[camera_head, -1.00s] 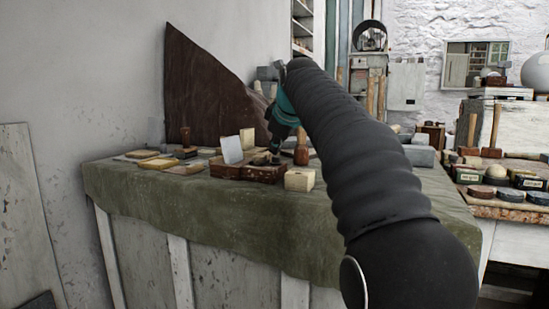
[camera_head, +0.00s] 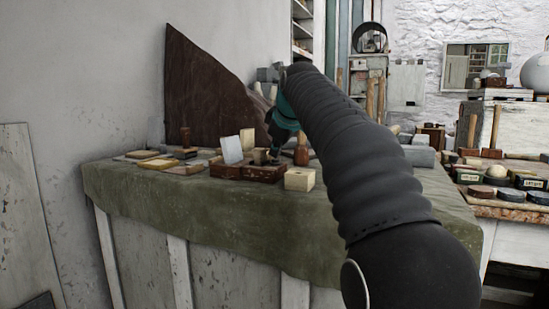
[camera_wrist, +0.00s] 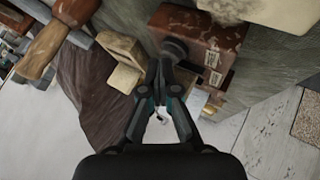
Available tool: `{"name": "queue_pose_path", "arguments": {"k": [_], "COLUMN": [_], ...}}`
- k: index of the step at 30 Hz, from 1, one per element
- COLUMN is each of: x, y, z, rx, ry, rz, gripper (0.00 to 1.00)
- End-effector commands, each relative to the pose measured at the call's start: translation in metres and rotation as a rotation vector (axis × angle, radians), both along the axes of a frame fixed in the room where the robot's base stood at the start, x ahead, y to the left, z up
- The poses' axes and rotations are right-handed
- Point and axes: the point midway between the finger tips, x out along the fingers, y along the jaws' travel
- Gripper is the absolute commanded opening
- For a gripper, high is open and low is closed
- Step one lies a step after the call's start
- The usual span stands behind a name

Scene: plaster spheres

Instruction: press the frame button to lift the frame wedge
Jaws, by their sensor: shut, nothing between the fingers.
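A red-brown wooden box (camera_head: 263,173) sits on the cloth-covered bench, and it also shows in the wrist view (camera_wrist: 208,30). A dark round button (camera_wrist: 176,47) stands out from the box in the wrist view; I take it for the frame button. My gripper (camera_wrist: 165,62) is shut and empty, its fingertips right by the button; I cannot tell whether they touch. In the head view my gripper (camera_head: 274,153) points down over the box. A thin pale plate (camera_head: 232,150) stands tilted at the box's left part. I cannot tell whether it is the frame wedge.
A cream block (camera_head: 299,179) stands just right of the box, close to my gripper. Flat pieces and a wooden-handled tool (camera_head: 186,138) lie to the left. A tall dark slab (camera_head: 205,95) leans on the wall behind. The bench's front edge (camera_head: 200,195) is clear.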

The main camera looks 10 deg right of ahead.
Motion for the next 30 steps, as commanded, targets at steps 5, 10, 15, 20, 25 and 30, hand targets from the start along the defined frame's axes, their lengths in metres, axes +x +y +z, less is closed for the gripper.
{"name": "queue_pose_path", "arguments": {"k": [5, 10, 15, 20, 25, 30], "x": [0.0, 0.0, 0.0, 0.0, 0.0, 0.0], "y": [0.0, 0.0, 0.0, 0.0, 0.0, 0.0], "z": [-0.001, 0.003, 0.012, 0.019, 0.02, 0.02], "rx": [0.0, 0.0, 0.0, 0.0, 0.0, 0.0], "ry": [0.003, 0.003, 0.002, 0.001, 0.001, 0.001], "rz": [0.0, 0.0, 0.001, 0.0, 0.0, 0.001], "gripper": [0.0, 0.0, 0.0, 0.0, 0.0, 0.0]}}
